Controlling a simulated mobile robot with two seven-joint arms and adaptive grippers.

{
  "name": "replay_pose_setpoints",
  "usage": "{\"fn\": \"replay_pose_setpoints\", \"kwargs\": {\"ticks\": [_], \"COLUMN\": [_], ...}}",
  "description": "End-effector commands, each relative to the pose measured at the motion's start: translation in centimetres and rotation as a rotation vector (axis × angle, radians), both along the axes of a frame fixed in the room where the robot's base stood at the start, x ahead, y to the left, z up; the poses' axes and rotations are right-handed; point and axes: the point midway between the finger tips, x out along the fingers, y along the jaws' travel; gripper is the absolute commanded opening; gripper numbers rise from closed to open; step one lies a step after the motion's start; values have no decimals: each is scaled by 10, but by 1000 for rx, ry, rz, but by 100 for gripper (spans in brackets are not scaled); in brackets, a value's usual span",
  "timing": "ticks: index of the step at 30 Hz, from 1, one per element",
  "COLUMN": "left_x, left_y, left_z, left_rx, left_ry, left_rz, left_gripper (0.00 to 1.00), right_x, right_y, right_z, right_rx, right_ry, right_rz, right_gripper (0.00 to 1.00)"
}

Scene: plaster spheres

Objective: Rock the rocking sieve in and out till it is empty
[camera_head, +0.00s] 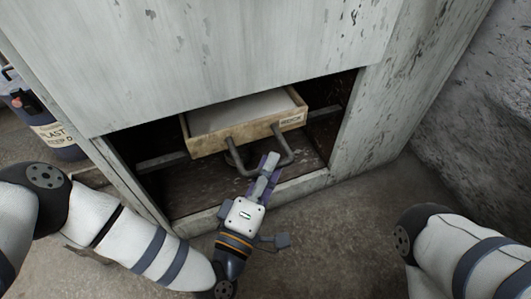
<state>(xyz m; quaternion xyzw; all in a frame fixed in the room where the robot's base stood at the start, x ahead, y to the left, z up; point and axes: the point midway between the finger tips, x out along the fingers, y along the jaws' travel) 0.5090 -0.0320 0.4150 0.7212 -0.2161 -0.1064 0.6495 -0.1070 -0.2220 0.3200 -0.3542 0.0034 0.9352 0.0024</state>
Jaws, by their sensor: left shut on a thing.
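The rocking sieve (211,142) is a shallow wooden box with a small label on its front, set in the opening of a pale cabinet. A white surface shows inside it; I cannot tell how much material lies there. A dark U-shaped handle (243,168) sticks out from its front. My left gripper (270,165) is at the right part of this handle and shut on it. The fingertips partly cover the handle. My right arm shows at the lower right, but its gripper is out of the picture.
The cabinet (240,50) surrounds the sieve, with a dark floor (200,192) and a raised front sill below. Side rails flank the sieve. A blue container (50,130) with a label stands at the left. A rough grey wall rises at the right. The ground in front is open.

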Motion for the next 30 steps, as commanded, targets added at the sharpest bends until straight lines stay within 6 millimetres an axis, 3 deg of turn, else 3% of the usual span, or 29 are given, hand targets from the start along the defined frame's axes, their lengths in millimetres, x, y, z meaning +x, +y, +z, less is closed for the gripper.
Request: {"fn": "replay_pose_setpoints", "kwargs": {"ticks": [6, 7, 8, 18, 30], "left_x": [-7, -7, -7, -9, -94], "left_y": [-4, -4, -4, 0, 44], "left_z": [-2, -2, -2, -3, -15], "left_rx": [-5, -6, -6, -2, -3], "left_ry": [10, 10, 10, 7, 12], "left_rz": [-18, -18, -19, -12, -14], "left_gripper": [0, 15, 20, 20, 20], "right_x": [0, 0, 0, -1, 0], "right_y": [0, 0, 0, 0, 0], "right_z": [0, 0, 0, 0, 0], "right_rx": [0, 0, 0, 0, 0], "right_ry": [0, 0, 0, 2, 2], "right_rz": [0, 0, 0, 0, 0], "right_gripper": [40, 40, 40, 40, 40]}}
